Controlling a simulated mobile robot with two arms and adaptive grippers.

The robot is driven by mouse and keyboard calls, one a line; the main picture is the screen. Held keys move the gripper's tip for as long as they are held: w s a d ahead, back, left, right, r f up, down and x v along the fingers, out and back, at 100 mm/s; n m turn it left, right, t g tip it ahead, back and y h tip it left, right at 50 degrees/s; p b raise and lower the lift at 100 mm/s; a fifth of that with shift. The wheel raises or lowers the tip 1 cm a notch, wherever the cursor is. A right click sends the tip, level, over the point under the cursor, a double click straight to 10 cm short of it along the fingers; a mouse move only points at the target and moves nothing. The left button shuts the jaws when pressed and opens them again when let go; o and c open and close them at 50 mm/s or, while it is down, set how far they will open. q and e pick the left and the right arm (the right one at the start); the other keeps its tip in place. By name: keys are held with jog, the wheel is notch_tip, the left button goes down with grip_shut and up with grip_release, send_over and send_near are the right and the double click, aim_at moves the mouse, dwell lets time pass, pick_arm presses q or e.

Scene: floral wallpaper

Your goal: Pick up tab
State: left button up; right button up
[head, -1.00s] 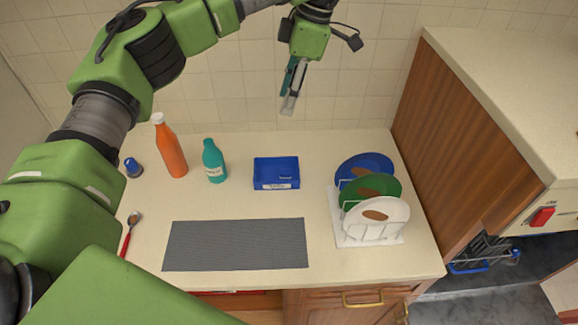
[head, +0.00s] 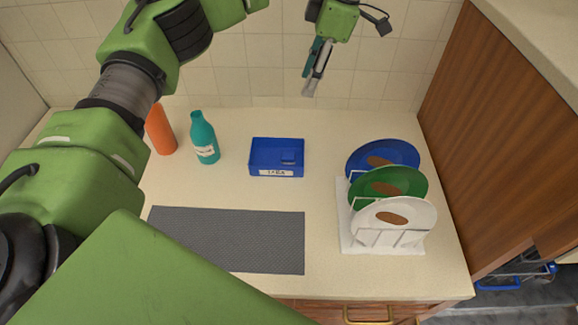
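A blue open box (head: 262,157) with a white label on its front stands on the counter near the back wall. A small blue block, seemingly the tab (head: 288,156), shows inside the box at its right side. My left gripper (head: 310,86) hangs above and behind the box, in front of the tiled wall, pointing down and clear of everything. Its fingers show nearly edge-on, so the gap between them cannot be told. No object shows in it. My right gripper is out of view.
An orange bottle (head: 160,131), partly behind my arm, and a teal bottle (head: 204,138) stand left of the box. A grey mat (head: 235,238) lies in front. A white rack (head: 349,240) with blue, green and white plates stands right. A wooden cabinet (head: 500,140) bounds the right side.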

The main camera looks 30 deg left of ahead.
pick_arm(q)
jog(key=b, duration=1)
send_near(288, 155)
notch_tip(288, 155, down, 2)
jog(key=shift+f+p, duration=0.25)
jog(key=shift+p, duration=0.55)
jog(key=shift+f, duration=0.5)
jog(key=p+x, duration=0.1)
jog(key=x, duration=0.1)
jog(key=a+p+x, duration=0.1)
jog(key=x, duration=0.1)
jog(key=shift+s, duration=0.25)
jog(key=shift+f, duration=0.45)
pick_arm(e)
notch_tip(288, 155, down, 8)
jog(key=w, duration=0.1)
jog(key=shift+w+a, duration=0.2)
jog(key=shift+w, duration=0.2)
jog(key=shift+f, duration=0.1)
pick_arm(q)
jog(key=c, duration=0.9)
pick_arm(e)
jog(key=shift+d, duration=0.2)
